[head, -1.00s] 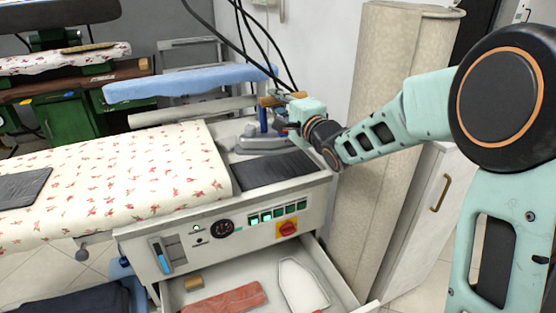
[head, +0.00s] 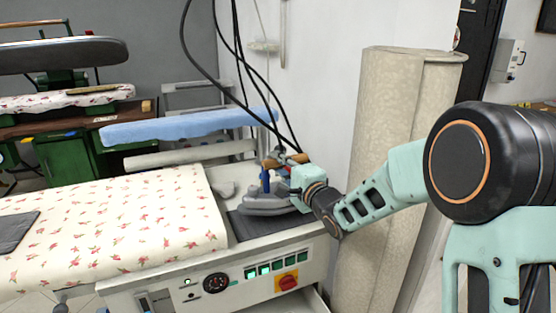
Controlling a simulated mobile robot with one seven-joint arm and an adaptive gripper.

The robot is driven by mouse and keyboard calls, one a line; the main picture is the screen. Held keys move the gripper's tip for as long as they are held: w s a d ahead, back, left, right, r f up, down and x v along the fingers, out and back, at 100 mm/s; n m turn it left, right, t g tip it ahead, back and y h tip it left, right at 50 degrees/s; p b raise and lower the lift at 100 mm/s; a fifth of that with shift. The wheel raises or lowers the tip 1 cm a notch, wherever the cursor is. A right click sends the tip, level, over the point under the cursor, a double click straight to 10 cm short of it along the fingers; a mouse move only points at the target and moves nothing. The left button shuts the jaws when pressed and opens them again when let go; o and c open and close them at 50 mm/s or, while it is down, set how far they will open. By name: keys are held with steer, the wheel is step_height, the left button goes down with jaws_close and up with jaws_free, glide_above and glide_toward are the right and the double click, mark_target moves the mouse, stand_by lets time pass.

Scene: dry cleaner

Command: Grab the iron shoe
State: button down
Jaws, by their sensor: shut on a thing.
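A grey iron (head: 265,203) with a blue post and a brown handle is at the right end of the ironing table. My gripper (head: 286,167) is shut on the iron at its handle, coming in from the right. The iron is at the dark pad (head: 250,229); I cannot tell whether it touches the pad or hangs just above it. My gripper's fingers are small and partly hidden by the handle. I cannot make out a separate iron shoe now; the drawer (head: 318,300) below is almost wholly out of view.
The ironing table's flowered cover (head: 120,225) lies left of the pad. A blue padded arm (head: 185,127) is behind it. Black cables (head: 238,60) hang down to the iron. A control panel with a red switch (head: 288,282) is in front. A beige roll (head: 380,170) stands to the right.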

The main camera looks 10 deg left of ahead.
mark_target(275, 182)
steer(key=shift+a+f+b, duration=0.1)
steer(key=shift+f+b, duration=0.3)
steer(key=shift+f, duration=0.9)
steer(key=c, duration=2.1)
jaws_free()
steer(key=shift+f, duration=0.55)
steer(key=o, duration=0.3)
steer(key=shift+s, duration=0.1)
steer(key=shift+o, duration=0.2)
steer(key=shift+r, duration=0.15)
